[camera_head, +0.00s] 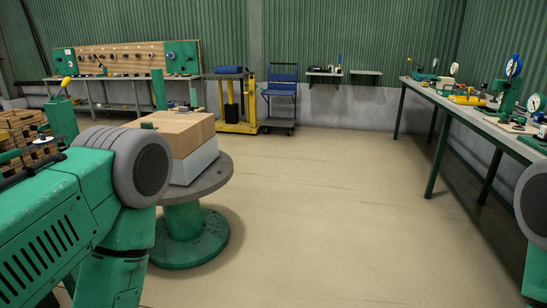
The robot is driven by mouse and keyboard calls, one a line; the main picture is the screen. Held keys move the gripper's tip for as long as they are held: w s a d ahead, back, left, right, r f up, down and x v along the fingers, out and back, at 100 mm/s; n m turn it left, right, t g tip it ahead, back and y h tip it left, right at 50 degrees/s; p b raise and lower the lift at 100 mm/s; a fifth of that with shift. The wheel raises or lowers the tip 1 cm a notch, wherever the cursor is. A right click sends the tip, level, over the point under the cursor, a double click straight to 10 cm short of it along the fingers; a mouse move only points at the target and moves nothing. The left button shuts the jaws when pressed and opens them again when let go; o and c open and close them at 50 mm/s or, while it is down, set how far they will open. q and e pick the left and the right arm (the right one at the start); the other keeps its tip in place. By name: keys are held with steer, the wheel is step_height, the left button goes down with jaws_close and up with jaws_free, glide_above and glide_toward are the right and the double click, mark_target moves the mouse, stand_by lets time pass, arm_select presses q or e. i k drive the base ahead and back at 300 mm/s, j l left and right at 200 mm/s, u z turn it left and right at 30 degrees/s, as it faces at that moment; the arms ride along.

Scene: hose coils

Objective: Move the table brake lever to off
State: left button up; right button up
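A round grey table (207,187) on a green drum-like pedestal (186,238) stands left of centre, bearing a wooden block (180,130) on a pale base (195,163). A lever with a yellow knob (66,82) sticks up, tilted, above a green post (61,118) at the left; I cannot tell whether it is the table brake lever or which setting it is at. My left arm covers the near left part of the table. Only links of my two arms show, at the left and the right edge; neither gripper is in view.
Stacked wooden pallets (22,130) stand at the far left. A yellow cart (238,127) and a blue trolley (281,94) stand at the back. A long bench (452,101) with gauges and tools runs along the right. The middle floor is clear.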

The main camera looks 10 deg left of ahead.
mark_target(66, 82)
steer(key=i+u, duration=0.25)
steer(key=i, duration=0.25)
steer(key=i+l+u, duration=0.25)
steer(key=i, duration=0.2)
steer(key=i+l+u, duration=0.25)
steer(key=i, duration=0.2)
steer(key=i+l+u, duration=0.25)
steer(key=i+l, duration=0.1)
steer(key=i, duration=0.1)
